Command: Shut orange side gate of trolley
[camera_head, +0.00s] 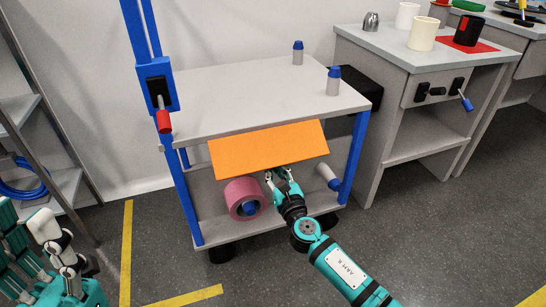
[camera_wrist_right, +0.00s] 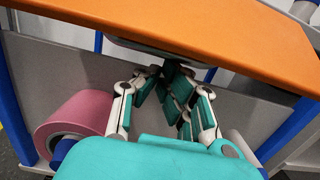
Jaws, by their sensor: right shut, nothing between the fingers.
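The trolley (camera_head: 235,100) has a grey top and blue posts. Its orange side gate (camera_head: 268,148) slants outward below the front edge of the top, tilted rather than hanging flat. In the right wrist view the gate (camera_wrist_right: 220,32) crosses the upper part of the picture. My right gripper (camera_head: 277,177) is shut and empty at the gate's lower edge, with its tips (camera_wrist_right: 160,72) partly under it. I cannot tell whether they touch it. My left gripper (camera_head: 62,250) is at the lower left, far from the gate; its opening is unclear.
A pink roll (camera_head: 244,198) and a pale cylinder (camera_head: 327,177) lie on the trolley's lower shelf, either side of my right gripper. Two blue-capped items (camera_head: 334,80) stand on the top. A grey bench (camera_head: 405,50) with cups stands close on the right. A shelf rack (camera_head: 22,110) is at left.

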